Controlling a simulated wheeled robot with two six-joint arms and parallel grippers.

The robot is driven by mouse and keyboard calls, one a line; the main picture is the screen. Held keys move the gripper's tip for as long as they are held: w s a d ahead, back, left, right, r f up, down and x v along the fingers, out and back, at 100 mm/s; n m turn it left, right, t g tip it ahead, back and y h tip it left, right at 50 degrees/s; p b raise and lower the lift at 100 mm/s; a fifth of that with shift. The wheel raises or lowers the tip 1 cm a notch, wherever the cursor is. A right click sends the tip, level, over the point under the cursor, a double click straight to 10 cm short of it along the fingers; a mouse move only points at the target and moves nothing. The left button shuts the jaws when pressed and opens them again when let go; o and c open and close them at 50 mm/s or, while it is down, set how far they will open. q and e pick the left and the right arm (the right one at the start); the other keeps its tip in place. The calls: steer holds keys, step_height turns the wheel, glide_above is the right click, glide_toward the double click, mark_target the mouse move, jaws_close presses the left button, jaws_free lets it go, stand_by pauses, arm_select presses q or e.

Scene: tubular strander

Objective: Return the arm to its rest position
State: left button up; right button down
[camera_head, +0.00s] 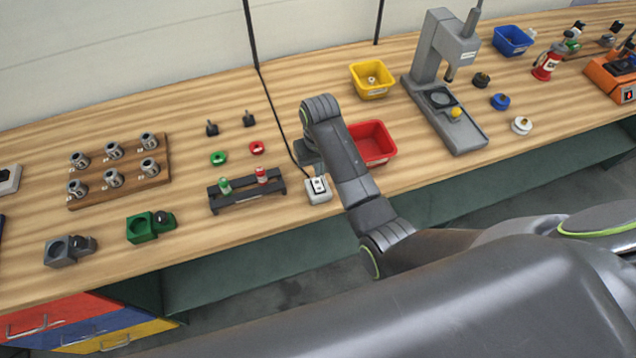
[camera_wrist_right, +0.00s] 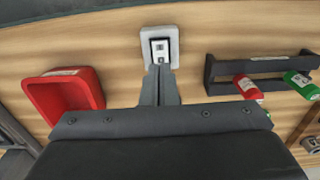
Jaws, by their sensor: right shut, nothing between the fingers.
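My right arm reaches over the bench in the head view, and its dark gripper (camera_head: 309,166) points down beside a small pale switch box (camera_head: 318,190). In the right wrist view the two fingers of the right gripper (camera_wrist_right: 160,68) are together with nothing between them. Their tips appear at the near edge of the switch box (camera_wrist_right: 160,48); I cannot tell whether they touch it. The box has a light rocker in a dark frame, and a black cable runs to it. My left gripper is not in view.
A red bin (camera_head: 372,142) stands close to the right arm. A black rack (camera_head: 247,191) with a green and a red bottle stands left of the switch box. A grey press (camera_head: 445,85) and a yellow bin (camera_head: 371,79) stand farther right.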

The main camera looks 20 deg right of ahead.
stand_by(0.3)
steer(key=s+d+f+m+t, duration=0.1)
steer(key=s+d, duration=0.4)
steer(key=s, duration=0.2)
steer(key=s+d+f+t, duration=0.1)
steer(key=s+d+f, duration=0.1)
steer(key=s+d, duration=0.5)
steer(key=s+d+r+t+h, duration=0.15)
steer(key=s+r, duration=0.25)
steer(key=s, duration=0.4)
steer(key=s+d+r, duration=0.2)
steer(key=s+r, duration=0.1)
steer(key=s, duration=0.4)
step_height(320, 180, down, 33)
steer(key=d+g+b, duration=0.1)
steer(key=b, duration=0.7)
steer(key=s+f+b, duration=0.3)
steer(key=s+f, duration=0.4)
steer(key=f, duration=0.4)
steer(key=s+a+f+g+b, duration=0.1)
steer(key=s+f+b, duration=0.2)
steer(key=s+f, duration=0.5)
step_height(320, 180, down, 3)
steer(key=shift+s+f, duration=0.1)
steer(key=shift+s, duration=0.05)
